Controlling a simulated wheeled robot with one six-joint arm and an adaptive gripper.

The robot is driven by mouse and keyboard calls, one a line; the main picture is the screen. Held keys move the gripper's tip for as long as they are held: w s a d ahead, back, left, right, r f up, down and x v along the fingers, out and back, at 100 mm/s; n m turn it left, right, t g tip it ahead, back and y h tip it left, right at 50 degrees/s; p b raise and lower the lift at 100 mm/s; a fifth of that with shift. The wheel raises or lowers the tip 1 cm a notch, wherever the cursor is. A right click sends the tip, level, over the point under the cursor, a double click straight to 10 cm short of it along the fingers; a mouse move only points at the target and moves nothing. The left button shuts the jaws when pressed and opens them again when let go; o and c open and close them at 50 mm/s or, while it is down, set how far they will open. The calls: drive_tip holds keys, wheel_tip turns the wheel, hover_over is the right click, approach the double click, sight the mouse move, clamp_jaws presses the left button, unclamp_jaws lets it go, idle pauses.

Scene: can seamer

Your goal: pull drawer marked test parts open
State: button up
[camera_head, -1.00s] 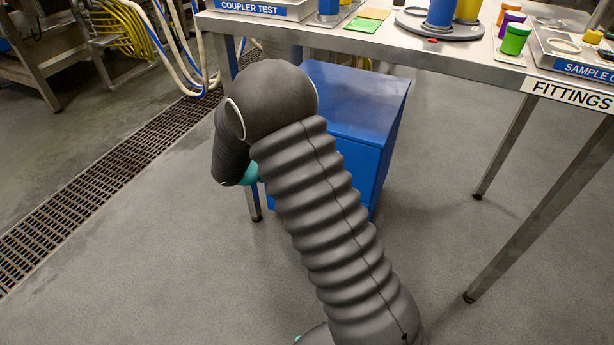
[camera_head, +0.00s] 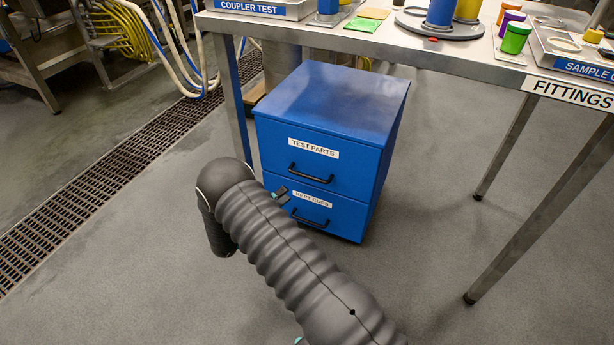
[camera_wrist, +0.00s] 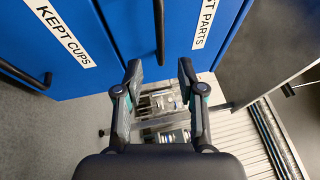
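The blue cabinet's upper drawer, labelled TEST PARTS (camera_head: 346,176), is shut, flush with the drawer below. Its black bar handle (camera_head: 310,174) is under the label. In the wrist view the picture is turned on its side, with the TEST PARTS label (camera_wrist: 205,22) at upper right and that drawer's handle (camera_wrist: 159,32) at top centre. My gripper (camera_wrist: 160,72) is open and empty, its fingertips apart on either side of the handle's line. The handle appears just beyond the tips, not gripped. In the head view my gripper (camera_head: 280,195) is mostly hidden by my arm.
The lower drawer, KEPT CUPS (camera_head: 330,214), is shut, with its own black handle (camera_head: 311,222) close to my gripper. The cabinet stands under a steel table (camera_head: 400,45) with legs on both sides. Open floor lies in front and right.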

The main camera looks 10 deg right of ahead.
sight(307, 176)
drive_tip(key=x, duration=1.1)
drive_tip(key=shift+p, duration=0.4)
clamp_jaws()
